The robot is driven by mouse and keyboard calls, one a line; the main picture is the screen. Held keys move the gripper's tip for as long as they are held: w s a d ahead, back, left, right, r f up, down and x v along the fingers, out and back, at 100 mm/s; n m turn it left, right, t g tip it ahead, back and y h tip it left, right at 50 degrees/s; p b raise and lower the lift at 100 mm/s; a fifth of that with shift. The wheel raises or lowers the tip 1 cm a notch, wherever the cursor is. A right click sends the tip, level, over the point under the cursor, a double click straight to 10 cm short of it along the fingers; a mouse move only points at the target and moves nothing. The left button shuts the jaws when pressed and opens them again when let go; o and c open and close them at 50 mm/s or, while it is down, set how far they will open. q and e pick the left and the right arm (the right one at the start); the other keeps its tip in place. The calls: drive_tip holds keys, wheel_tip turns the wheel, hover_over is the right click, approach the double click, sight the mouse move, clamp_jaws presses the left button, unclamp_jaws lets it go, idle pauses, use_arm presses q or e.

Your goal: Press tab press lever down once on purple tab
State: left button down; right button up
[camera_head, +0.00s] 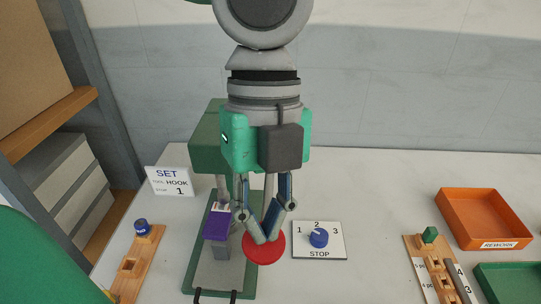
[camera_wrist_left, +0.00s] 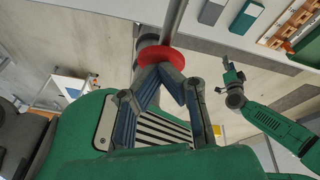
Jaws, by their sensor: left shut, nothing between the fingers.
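The green tab press (camera_head: 207,150) stands on a green base plate, partly hidden behind my left arm. A purple tab (camera_head: 216,225) sits at the press, left of the lever's round red knob (camera_head: 264,252). My left gripper (camera_head: 262,240) is shut and empty, fingertips pointing down at the knob and overlapping it in the head view. In the left wrist view the fingertips (camera_wrist_left: 168,72) are right at the red knob (camera_wrist_left: 150,54); whether they touch cannot be told. My right gripper (camera_wrist_left: 233,80) shows small in the left wrist view, away from the press.
A stop dial (camera_head: 318,238) with a blue knob lies right of the press. A sign (camera_head: 170,182) reads SET, HOOK, 1. Wooden racks (camera_head: 140,256) stand at left and right. An orange rework tray (camera_head: 484,218) and a green tray (camera_head: 510,282) are at right.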

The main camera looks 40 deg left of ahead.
use_arm(q)
drive_tip(key=shift+w+a+b+x, duration=0.1)
drive_tip(key=shift+b+x, duration=0.3)
drive_tip(key=shift+x, duration=0.3)
drive_tip(key=shift+w+a+b+x, duration=0.15)
drive_tip(key=shift+b+x, duration=0.2)
drive_tip(key=shift+x, duration=0.35)
drive_tip(key=shift+d+f, duration=0.1)
drive_tip(key=shift+f, duration=0.05)
drive_tip(key=shift+f, duration=0.2)
